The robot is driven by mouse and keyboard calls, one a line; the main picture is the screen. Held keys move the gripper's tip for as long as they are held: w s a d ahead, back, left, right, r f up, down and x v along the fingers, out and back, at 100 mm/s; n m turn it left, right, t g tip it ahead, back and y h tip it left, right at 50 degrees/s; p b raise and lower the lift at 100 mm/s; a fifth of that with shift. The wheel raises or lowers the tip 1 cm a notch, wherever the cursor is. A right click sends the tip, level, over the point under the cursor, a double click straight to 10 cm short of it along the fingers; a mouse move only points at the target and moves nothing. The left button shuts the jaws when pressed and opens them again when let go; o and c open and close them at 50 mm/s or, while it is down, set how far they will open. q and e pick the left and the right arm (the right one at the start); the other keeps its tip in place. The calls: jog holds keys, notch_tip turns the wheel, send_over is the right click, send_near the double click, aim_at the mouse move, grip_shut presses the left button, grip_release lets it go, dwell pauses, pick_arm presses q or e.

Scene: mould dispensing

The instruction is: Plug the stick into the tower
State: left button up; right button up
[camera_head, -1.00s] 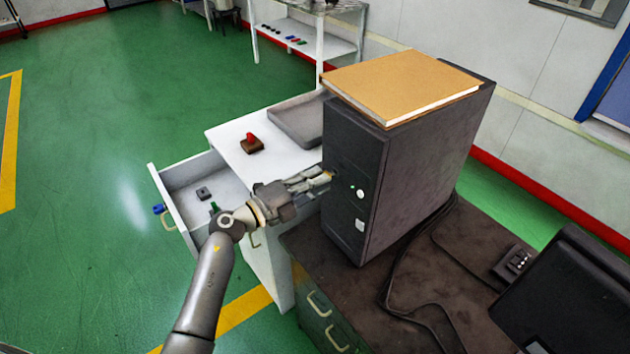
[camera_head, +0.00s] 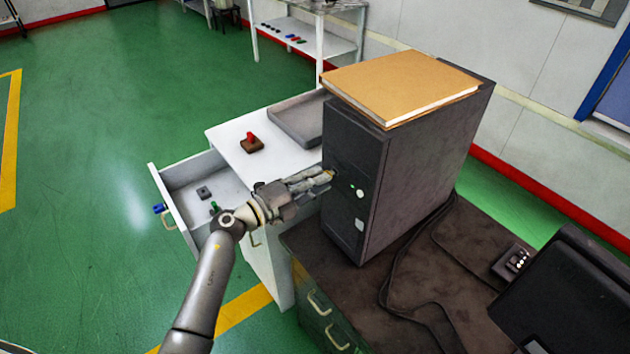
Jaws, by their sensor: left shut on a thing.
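The tower (camera_head: 410,165) is a dark grey computer case standing upright on the dark desk, its front facing left. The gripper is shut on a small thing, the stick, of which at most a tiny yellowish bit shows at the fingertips. I cannot tell whether the stick is inside a port or only touching the panel. My right gripper is not in view.
A brown book (camera_head: 400,85) lies on the tower. Behind the gripper, a white cabinet (camera_head: 225,135) carries a grey tray (camera_head: 298,125) and a red-handled stamp (camera_head: 251,143); its drawer (camera_head: 178,215) is open. Cables and a black monitor (camera_head: 570,300) are on the desk (camera_head: 345,290).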

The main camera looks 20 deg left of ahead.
pick_arm(q)
jog(key=shift+x, duration=0.8)
dwell(0.4)
jog(key=o, duration=0.8)
jog(key=shift+s+a, duration=0.1)
